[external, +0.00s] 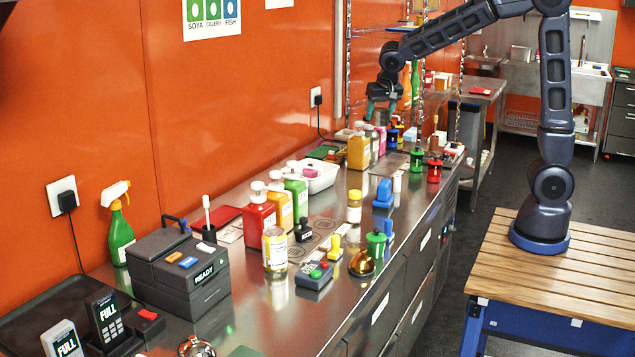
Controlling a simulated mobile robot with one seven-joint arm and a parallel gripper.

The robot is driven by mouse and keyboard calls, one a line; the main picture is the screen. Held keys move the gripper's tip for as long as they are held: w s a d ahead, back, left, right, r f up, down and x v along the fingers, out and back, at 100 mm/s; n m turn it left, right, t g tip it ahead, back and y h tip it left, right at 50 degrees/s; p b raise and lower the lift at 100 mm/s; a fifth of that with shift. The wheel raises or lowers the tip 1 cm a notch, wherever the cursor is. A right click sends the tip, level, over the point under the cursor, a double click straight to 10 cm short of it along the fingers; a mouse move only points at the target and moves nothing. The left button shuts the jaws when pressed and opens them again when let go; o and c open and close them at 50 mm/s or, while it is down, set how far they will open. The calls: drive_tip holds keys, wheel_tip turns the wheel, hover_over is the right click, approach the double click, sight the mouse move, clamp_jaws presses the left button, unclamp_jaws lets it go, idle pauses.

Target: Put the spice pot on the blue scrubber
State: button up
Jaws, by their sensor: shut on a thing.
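My gripper (381,112) hangs at the far part of the steel counter, above the row of bottles by the wall. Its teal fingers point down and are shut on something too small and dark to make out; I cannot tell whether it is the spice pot. A blue block with a raised grip (383,193), which looks like the blue scrubber, sits near the counter's front edge, nearer the camera than my gripper.
Red, orange and green bottles (259,212) stand along the wall side of the steel counter (245,325). A white tub (318,178) lies behind them. Green and red spool-shaped things (434,171) stand at the far front edge. Chains (458,120) hang near the far end.

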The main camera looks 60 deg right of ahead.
wheel_tip(320, 180, up, 2)
hover_over(382, 180)
drive_tip(key=s+a, duration=0.1)
drive_tip(key=s, duration=0.1)
drive_tip(key=f, duration=1.9)
drive_tip(key=shift+w+a+f, duration=0.15)
drive_tip(key=shift+w+f, duration=0.05)
drive_tip(key=shift+w, duration=0.1)
drive_tip(key=shift+f, duration=0.15)
drive_tip(key=o, duration=1)
